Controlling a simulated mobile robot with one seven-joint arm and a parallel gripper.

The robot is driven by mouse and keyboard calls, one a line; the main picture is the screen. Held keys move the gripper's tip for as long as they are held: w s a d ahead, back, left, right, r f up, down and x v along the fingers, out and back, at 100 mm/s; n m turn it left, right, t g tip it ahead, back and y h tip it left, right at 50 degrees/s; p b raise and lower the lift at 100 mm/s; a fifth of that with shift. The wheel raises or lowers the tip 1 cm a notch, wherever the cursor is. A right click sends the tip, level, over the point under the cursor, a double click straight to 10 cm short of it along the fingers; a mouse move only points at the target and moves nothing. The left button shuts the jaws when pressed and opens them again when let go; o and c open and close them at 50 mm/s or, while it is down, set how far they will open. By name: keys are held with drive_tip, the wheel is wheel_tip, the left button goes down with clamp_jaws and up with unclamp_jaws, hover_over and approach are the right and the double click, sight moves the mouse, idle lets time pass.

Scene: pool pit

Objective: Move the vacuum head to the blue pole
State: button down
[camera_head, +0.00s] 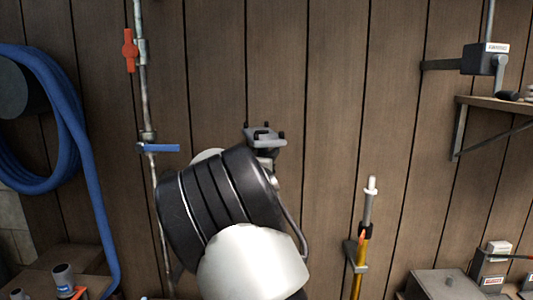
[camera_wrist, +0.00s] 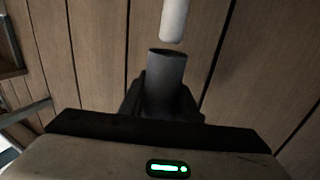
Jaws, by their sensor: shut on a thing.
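My gripper (camera_wrist: 163,98) is shut on a grey tube with an open end, which seems to be the neck of the vacuum head (camera_wrist: 165,72). Its dark opening faces a white rounded rod end (camera_wrist: 174,18), and a small gap seems to separate them in the wrist view. The rest of that rod is cut off. In the head view, a grey plate with dark nubs, seemingly the vacuum head (camera_head: 266,136), shows above my arm. My gripper is hidden there behind my arm. No blue pole is visible; my arm covers the middle of the wall.
A yellow pole (camera_head: 361,268) with a white tip stands in a wall bracket at right. A blue hose (camera_head: 90,165) hangs at left. A pipe (camera_head: 143,100) with red and blue handles runs up the wall. A shelf (camera_head: 500,104) juts out at right.

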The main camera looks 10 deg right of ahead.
drive_tip(key=shift+f, duration=0.4)
drive_tip(key=shift+f+b, duration=0.6)
drive_tip(key=shift+f, duration=0.3)
drive_tip(key=shift+f, duration=0.1)
drive_tip(key=shift+f+b, duration=0.35)
drive_tip(key=shift+f, duration=0.35)
drive_tip(key=shift+f, duration=0.2)
idle(0.4)
drive_tip(key=shift+f, duration=0.25)
